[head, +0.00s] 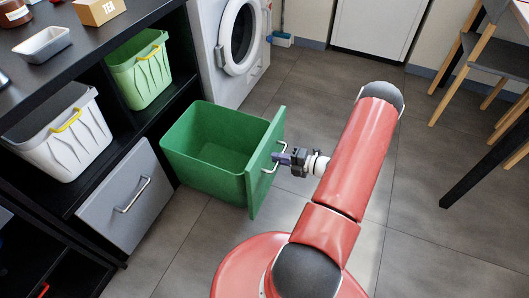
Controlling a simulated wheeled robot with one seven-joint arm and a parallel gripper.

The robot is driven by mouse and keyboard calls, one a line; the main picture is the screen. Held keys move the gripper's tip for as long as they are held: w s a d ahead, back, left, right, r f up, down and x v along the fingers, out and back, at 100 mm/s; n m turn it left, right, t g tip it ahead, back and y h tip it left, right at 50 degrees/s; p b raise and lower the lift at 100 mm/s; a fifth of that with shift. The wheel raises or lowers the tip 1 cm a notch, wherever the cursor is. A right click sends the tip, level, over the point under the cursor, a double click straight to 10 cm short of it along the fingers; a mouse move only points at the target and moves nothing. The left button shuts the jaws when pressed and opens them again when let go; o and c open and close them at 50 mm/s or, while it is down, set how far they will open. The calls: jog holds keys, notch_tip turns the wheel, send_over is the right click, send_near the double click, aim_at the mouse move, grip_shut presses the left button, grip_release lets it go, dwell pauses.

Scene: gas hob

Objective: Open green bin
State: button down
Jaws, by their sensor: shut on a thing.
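The green bin (211,146) is a deep pull-out bin low in the black shelf unit. It stands well out from the unit, and its empty-looking inside shows from above. Its green front panel (264,170) faces right and carries a metal bar handle (270,169). My gripper (283,159) is at the front panel, shut on the handle. The fingers hide part of the handle. My red arm reaches in from the lower right.
A grey-fronted drawer (131,195) is shut left of the bin. A white basket (62,131) and a light green basket (139,70) sit on the shelf above. A washing machine (232,45) stands behind. Chairs and a table leg (492,150) are at right. Tiled floor (418,190) between is clear.

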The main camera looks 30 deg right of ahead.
jog(key=shift+s+d, duration=0.45)
jog(key=shift+s, duration=0.15)
jog(key=c, duration=1.5)
grip_release()
jog(key=v, duration=0.7)
jog(key=shift+s+d, duration=0.25)
jog(key=shift+s, duration=0.05)
